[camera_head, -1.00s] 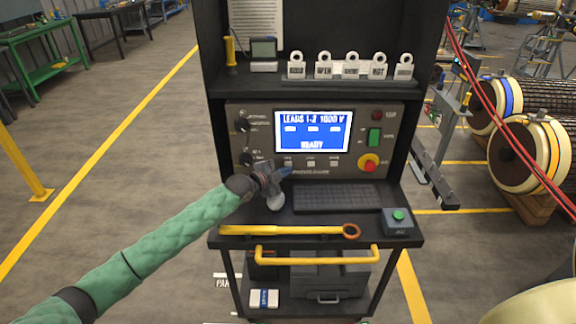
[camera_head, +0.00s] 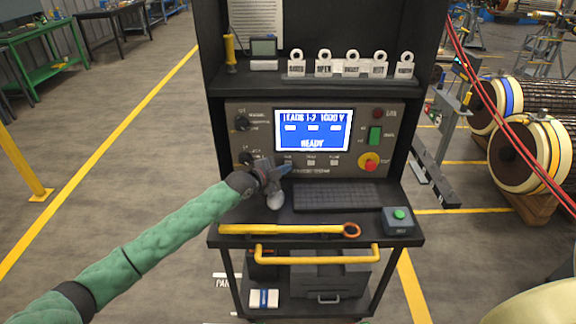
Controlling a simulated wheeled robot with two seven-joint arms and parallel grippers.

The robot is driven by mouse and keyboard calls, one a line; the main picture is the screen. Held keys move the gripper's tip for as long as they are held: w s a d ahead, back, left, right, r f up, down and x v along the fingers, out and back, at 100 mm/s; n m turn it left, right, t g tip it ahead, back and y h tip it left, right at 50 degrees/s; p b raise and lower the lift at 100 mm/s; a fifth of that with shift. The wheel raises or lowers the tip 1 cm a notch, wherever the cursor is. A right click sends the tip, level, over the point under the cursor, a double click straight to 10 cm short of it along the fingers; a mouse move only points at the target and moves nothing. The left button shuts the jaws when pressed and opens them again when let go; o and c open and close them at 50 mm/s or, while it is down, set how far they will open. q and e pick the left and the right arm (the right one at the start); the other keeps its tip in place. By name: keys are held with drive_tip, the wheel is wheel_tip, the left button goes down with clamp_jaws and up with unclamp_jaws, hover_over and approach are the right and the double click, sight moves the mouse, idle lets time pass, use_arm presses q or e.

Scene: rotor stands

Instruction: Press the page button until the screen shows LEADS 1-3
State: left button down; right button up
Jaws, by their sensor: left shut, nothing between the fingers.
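The lit blue screen (camera_head: 313,130) on the tester's grey panel (camera_head: 386,117) reads LEADS 1-2, 1000 V, with READY below. A row of small pale buttons sits under the screen, including a middle button (camera_head: 311,163) and a right button (camera_head: 334,163). Their labels are too small to read, so I cannot tell which is the page button. My left gripper (camera_head: 286,171) is shut and empty, with its tips just below the left end of that row. It partly hides the panel's lower left edge. I cannot tell whether it touches a button. My right gripper is out of view.
A keyboard (camera_head: 334,197) and a yellow-handled tool (camera_head: 285,229) lie on the cart shelf, beside a box with a green button (camera_head: 399,215). A red knob (camera_head: 368,161) and a green switch (camera_head: 375,136) are on the panel's right. Tags stand on the upper shelf.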

use_arm(q)
drive_tip(key=shift+w+b, duration=0.3)
idle(0.8)
idle(0.3)
drive_tip(key=shift+s+p, duration=0.45)
drive_tip(key=shift+s, duration=0.3)
drive_tip(key=shift+s, duration=0.1)
drive_tip(key=shift+s+r+p, duration=0.1)
drive_tip(key=shift+s+p, duration=0.45)
drive_tip(key=shift+s, duration=0.15)
drive_tip(key=shift+s+p, duration=0.8)
drive_tip(key=shift+s, duration=0.95)
